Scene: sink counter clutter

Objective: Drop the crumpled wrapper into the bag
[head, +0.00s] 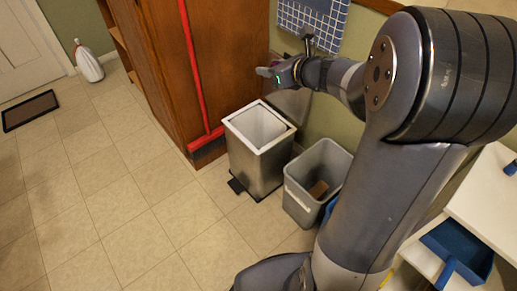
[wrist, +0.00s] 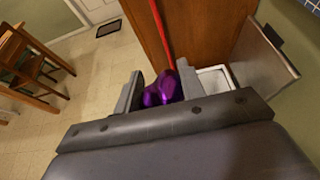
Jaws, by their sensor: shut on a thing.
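My gripper (head: 268,72) is stretched out at the back of the head view, above and behind the steel pedal bin (head: 251,172). In the wrist view my gripper (wrist: 161,84) is shut on a shiny purple crumpled wrapper (wrist: 158,93). The wrapper is hard to make out in the head view. The pedal bin's lid is up and a pale lining (head: 259,126) shows inside; I cannot tell if it is a bag. In the wrist view the bin's opening (wrist: 212,72) is just right of the fingers, partly hidden by the right one.
A grey open bin (head: 299,204) with a brown piece inside stands right of the pedal bin. A brown cabinet (head: 225,60) and a red-handled broom (head: 191,70) are on its left. The raised lid (wrist: 262,55) stands behind the opening. Tiled floor in front is clear.

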